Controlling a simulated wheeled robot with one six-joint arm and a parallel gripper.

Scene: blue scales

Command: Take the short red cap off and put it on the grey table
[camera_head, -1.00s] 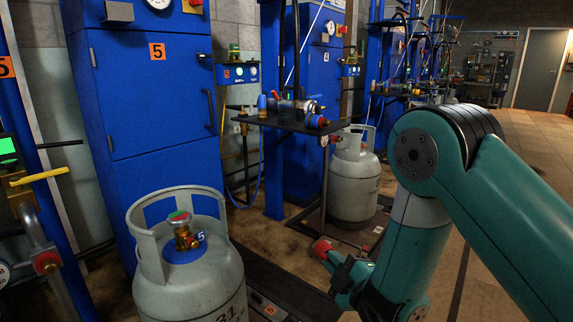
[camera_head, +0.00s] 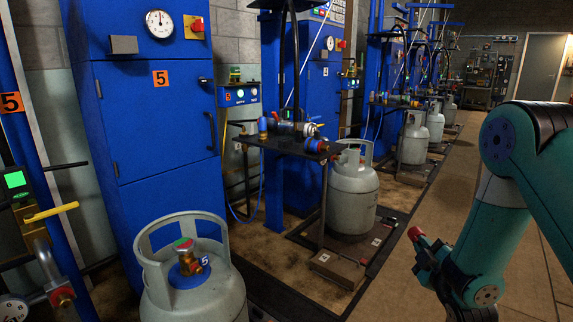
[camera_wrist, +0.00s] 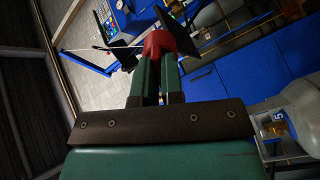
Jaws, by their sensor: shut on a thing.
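My gripper (camera_head: 422,246) is shut on the short red cap (camera_head: 415,233) and holds it in the air at the right, clear of the nearest gas cylinder (camera_head: 196,285). In the wrist view the red cap (camera_wrist: 157,42) sits between the two green fingertips (camera_wrist: 155,62). A dark grey table-like stand (camera_head: 285,144), with fittings and a red-and-blue part on it, stands in the middle, to the left of and above my gripper in the picture. I cannot tell for sure that it is the grey table. The nearest cylinder's brass valve has a red-and-green top.
A tall blue cabinet (camera_head: 155,130) stands behind the nearest cylinder. Another grey cylinder (camera_head: 353,195) stands just right of the stand, with more in a row behind. A yellow-handled lever (camera_head: 50,212) is at the left edge. Open floor (camera_head: 440,180) lies at the right.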

